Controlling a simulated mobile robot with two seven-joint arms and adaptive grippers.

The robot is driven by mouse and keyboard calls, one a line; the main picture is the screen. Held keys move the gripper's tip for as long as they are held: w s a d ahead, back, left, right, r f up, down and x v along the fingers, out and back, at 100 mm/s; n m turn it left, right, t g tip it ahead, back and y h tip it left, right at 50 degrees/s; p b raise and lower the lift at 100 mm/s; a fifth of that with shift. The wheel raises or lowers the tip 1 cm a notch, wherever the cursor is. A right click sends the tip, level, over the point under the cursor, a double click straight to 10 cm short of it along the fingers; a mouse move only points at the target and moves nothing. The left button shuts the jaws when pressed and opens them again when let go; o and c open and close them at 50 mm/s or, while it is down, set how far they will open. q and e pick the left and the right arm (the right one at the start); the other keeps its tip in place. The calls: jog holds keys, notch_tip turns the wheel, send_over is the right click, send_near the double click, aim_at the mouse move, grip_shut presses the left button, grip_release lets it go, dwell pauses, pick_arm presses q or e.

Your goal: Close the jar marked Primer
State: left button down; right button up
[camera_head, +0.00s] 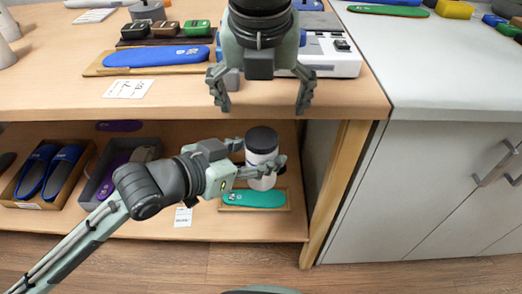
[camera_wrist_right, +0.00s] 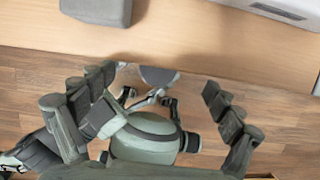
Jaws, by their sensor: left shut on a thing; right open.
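A white jar with a black lid (camera_head: 262,140) is held upright in front of the lower shelf. The lid sits on top of the jar; whether it is screwed tight I cannot tell. No readable Primer marking shows. My left gripper (camera_head: 259,160) is shut around the jar's white body, below the lid. My right gripper (camera_head: 262,105) is open and empty, pointing down above the jar at the tabletop's front edge.
The wooden tabletop (camera_head: 45,75) holds a blue insole (camera_head: 157,56) on a board and a white device (camera_head: 335,58). Below, the shelf holds a teal insole (camera_head: 254,198) behind the jar and a box of blue shoes (camera_head: 48,172). A white cabinet (camera_head: 430,180) stands right.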

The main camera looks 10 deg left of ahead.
jog(key=v, duration=1)
jog(key=shift+s+r, duration=0.2)
jog(key=shift+r, duration=0.15)
